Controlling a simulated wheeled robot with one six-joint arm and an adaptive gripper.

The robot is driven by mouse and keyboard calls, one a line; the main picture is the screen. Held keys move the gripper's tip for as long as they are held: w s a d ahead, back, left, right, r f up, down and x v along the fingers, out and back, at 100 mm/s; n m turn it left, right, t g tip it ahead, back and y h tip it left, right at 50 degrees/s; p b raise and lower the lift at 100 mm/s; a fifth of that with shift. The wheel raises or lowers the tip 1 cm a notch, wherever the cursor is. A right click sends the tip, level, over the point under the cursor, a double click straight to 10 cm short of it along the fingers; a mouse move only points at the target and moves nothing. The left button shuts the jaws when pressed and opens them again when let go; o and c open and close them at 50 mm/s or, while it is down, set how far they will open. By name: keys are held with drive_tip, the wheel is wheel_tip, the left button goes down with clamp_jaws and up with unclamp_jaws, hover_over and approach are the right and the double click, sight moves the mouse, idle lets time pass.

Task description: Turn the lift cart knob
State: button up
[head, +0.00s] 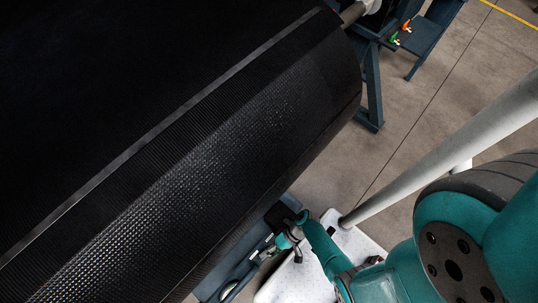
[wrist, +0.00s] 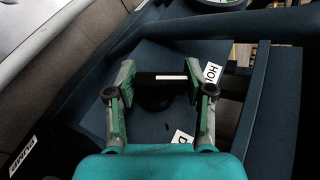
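The lift cart knob (wrist: 155,97) shows in the wrist view as a black knob with a white stripe along its bar, on a dark blue panel (wrist: 160,50). My gripper (wrist: 160,82) has its two fingers spread, one on each side of the knob. White labels, partly hidden, lie beside the right finger and below the knob. In the head view my gripper (head: 282,236) is low beside the large black belt roll, and the knob cannot be made out there.
The large black belt roll (head: 190,150) fills the left of the head view, close to my gripper. A handwheel (head: 229,292) sits on the blue frame below it. A label reading PUMP (wrist: 27,148) is at the wrist view's left. Open floor (head: 440,110) lies right of the roll.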

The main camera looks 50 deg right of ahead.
drive_tip(key=c, duration=0.3)
drive_tip(key=shift+w+m+t+y, duration=0.1)
drive_tip(key=shift+m+t+y, duration=0.2)
drive_tip(key=shift+y, duration=0.2)
drive_tip(key=shift+c, duration=0.2)
drive_tip(key=shift+r, duration=0.1)
drive_tip(key=o, duration=1.1)
drive_tip(key=shift+r, duration=5)
